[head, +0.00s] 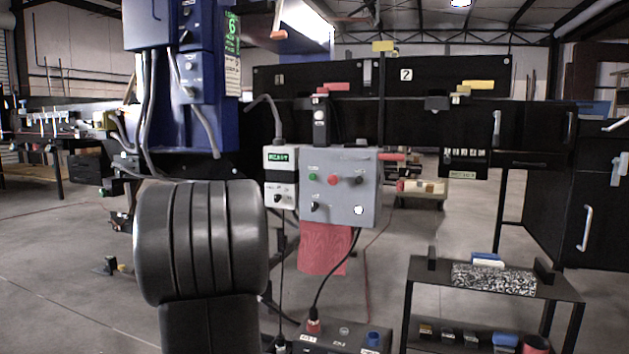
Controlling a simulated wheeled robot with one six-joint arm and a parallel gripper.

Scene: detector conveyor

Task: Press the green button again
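The green button (312,177) is a small round button at the upper left of the front of a grey control box (345,200). A red button (333,180) and a black knob (357,180) sit to its right in the same row. Another black knob (315,207) is below it. Nothing covers the green button, and I cannot tell whether it is pressed in. A large dark ribbed body, which looks like part of my arm, stands in front at lower left. My gripper is not in view.
A white unit (281,189) with a lit green display adjoins the control box on the left. A blue cabinet (208,90) stands beyond the ribbed body. A red cloth (325,250) and a black cable hang below the box. A dark shelf cart (432,274) stands at lower right.

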